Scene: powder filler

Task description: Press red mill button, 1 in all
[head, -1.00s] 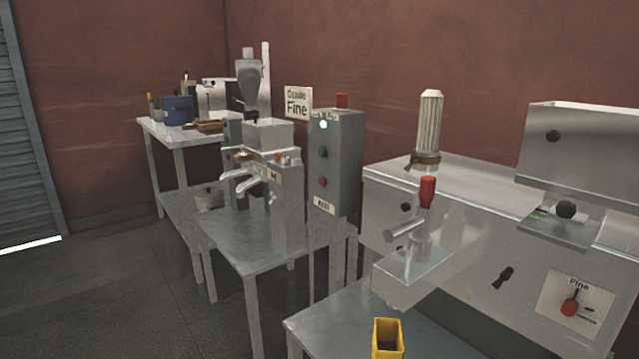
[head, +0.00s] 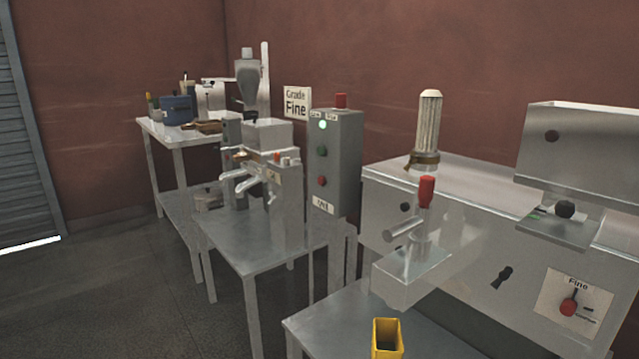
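A grey control box (head: 336,165) stands on a post in the middle of the head view. Its front has a lit green lamp (head: 323,125) at the top, a dark green button (head: 322,151) below it and a red button (head: 322,181) lowest. A label plate (head: 323,205) sits under the red button; its text is too small to read surely. Neither of my grippers shows in the head view.
A steel machine (head: 470,250) with a red-tipped lever (head: 427,191) and a "Fine" selector dial (head: 568,307) fills the right. A yellow container (head: 387,338) stands at the front. Steel tables (head: 255,262) with other machines stand left; open floor (head: 100,300) lies at lower left.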

